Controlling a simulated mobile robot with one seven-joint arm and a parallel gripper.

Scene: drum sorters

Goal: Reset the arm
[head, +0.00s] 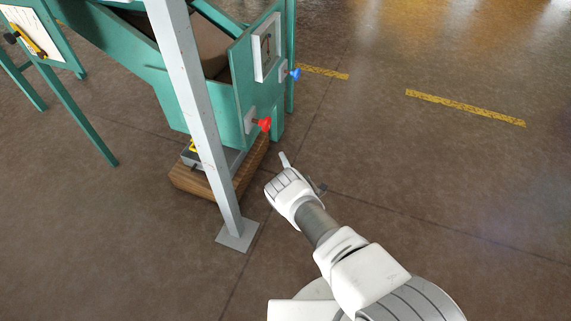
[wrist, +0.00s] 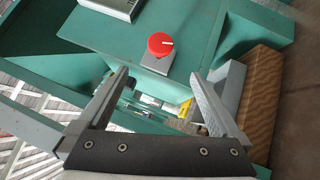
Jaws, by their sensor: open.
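My arm reaches out from the bottom right of the head view. My gripper (head: 284,160) is short of the green machine there, and only one finger shows clearly. In the wrist view my gripper (wrist: 160,88) is open, its two fingers wide apart with nothing between them. A red knob (head: 264,124) sits on the machine's front face. In the wrist view the red knob (wrist: 160,44) shows beyond the fingertips, apart from both.
The green machine (head: 222,110) stands on a wooden block (head: 205,187). A grey post (head: 196,120) rises from a floor plate (head: 238,236) left of my arm. A blue knob (head: 295,74) sits above the red one. The floor to the right is clear, with yellow strips (head: 465,107).

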